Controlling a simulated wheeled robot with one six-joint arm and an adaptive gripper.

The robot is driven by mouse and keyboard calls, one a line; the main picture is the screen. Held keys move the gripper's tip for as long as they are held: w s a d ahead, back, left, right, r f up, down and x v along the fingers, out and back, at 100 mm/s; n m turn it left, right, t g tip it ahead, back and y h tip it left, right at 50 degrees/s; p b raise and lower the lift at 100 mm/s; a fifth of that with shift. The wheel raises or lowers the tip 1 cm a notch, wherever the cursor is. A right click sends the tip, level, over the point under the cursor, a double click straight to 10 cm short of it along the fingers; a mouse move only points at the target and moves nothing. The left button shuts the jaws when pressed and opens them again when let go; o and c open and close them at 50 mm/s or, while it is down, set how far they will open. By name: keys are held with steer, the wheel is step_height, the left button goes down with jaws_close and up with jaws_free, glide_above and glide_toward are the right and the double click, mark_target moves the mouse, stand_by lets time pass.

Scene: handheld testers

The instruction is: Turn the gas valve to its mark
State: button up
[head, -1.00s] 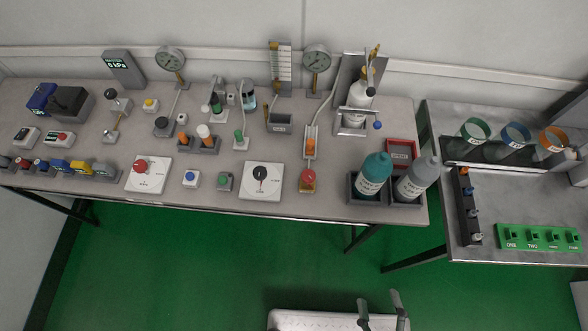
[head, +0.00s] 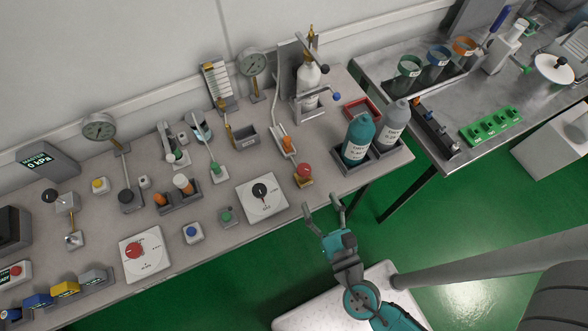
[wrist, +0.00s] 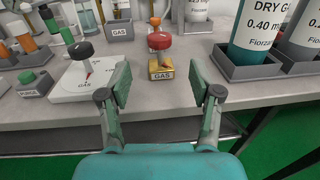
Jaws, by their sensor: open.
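My gripper (wrist: 160,85) is open and empty. Its two fingers frame the red knob in the wrist view, with the knob beyond the fingertips and apart from them. In the head view my gripper (head: 322,205) is just off the bench's front edge, below the red knob.
A teal bottle (head: 358,138) and a grey bottle (head: 391,125) stand in trays to the right. Green floor (head: 470,230) is open in front.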

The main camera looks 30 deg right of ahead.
mark_target(307, 175)
steer(key=shift+w+d, duration=0.15)
steer(key=shift+w, duration=1.65)
steer(key=shift+w+d, duration=0.15)
steer(key=shift+w, duration=1.6)
steer(key=shift+w+d, duration=0.15)
steer(key=shift+w, duration=1.65)
steer(key=c, duration=1.2)
